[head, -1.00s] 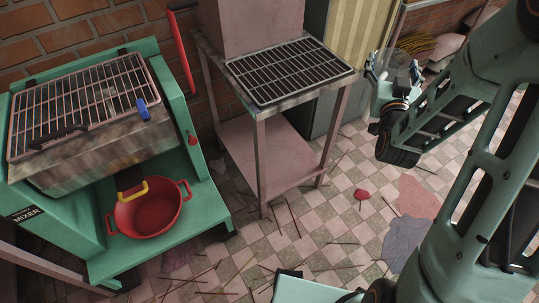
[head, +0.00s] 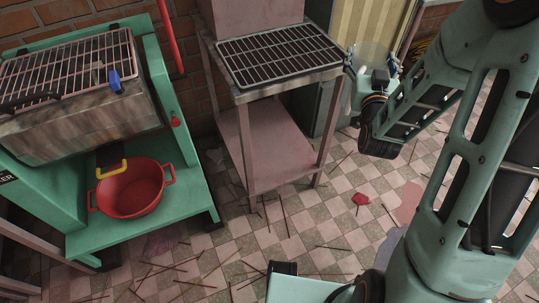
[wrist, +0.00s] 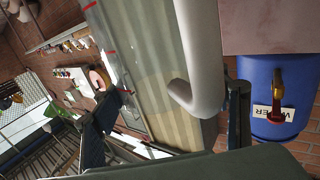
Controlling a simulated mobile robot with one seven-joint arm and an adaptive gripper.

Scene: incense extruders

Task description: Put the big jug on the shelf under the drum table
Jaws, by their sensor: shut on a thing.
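The big jug (head: 372,54) is clear and mostly hidden by my gripper in the head view. In the wrist view it is a large clear wall (wrist: 145,65) with red marks and a thick white handle (wrist: 203,60). My gripper (head: 374,80) is shut on the jug, apparently at its handle, just right of the table's right corner. In the wrist view a blue drum (wrist: 262,80) with a tap appears upside down.
A red flower-like bit (head: 360,198) and several thin sticks lie on the checkered floor. A brick wall stands behind.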

